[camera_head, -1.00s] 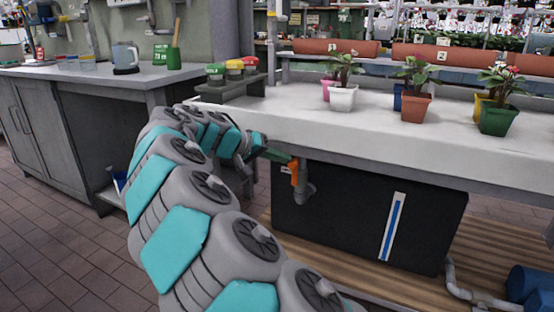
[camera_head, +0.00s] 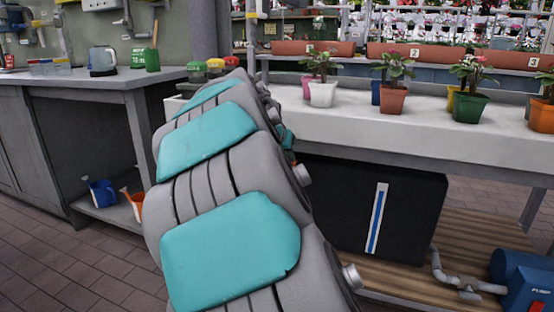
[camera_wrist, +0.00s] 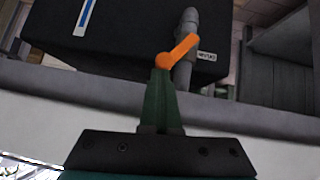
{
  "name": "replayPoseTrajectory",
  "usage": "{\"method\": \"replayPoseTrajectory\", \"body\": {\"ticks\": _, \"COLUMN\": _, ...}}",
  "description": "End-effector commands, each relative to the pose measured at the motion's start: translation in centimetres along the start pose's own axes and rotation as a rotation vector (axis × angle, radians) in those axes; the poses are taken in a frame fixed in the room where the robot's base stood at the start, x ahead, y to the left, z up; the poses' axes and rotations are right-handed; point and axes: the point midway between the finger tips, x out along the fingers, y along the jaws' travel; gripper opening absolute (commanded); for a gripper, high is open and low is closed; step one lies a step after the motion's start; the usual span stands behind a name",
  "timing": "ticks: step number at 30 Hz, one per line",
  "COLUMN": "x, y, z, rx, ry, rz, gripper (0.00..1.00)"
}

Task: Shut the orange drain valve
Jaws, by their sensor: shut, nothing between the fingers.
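The orange drain valve lever (camera_wrist: 180,50) shows in the wrist view, in front of a grey drain pipe (camera_wrist: 184,72) beside the black tank (camera_wrist: 125,35). The lever lies slanted across the pipe, its near end at my fingertips. My gripper (camera_wrist: 162,68) has green fingers, closed together with nothing between them. The tips appear to touch or nearly touch the lever's end; I cannot tell which. In the head view, my arm hides the valve and most of the gripper. The black tank (camera_head: 350,215) stands under the white bench there.
The white bench (camera_head: 350,130) carries several potted plants, and its front edge runs above the tank. A blue pump (camera_head: 525,280) stands at right on a wooden deck (camera_head: 470,240). A grey cabinet (camera_head: 60,150) is at left, with a blue watering can (camera_head: 100,192) on its low shelf.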

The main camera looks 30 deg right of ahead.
Motion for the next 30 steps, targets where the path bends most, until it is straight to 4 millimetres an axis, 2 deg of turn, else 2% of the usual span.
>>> {"method": "replayPoseTrajectory", "body": {"ticks": 10, "x": 1.5, "y": 2.8, "z": 1.9, "rx": 0.254, "ry": -0.003, "rz": -0.219, "gripper": 0.0}}
{"method": "replayPoseTrajectory", "body": {"ticks": 21, "x": 3.3, "y": 4.4, "z": 3.9, "rx": 0.485, "ry": -0.005, "rz": -0.422, "gripper": 0.0}}
{"method": "replayPoseTrajectory", "body": {"ticks": 30, "x": 4.3, "y": 5.0, "z": 4.9, "rx": 0.498, "ry": 0.001, "rz": -0.435, "gripper": 0.0}}
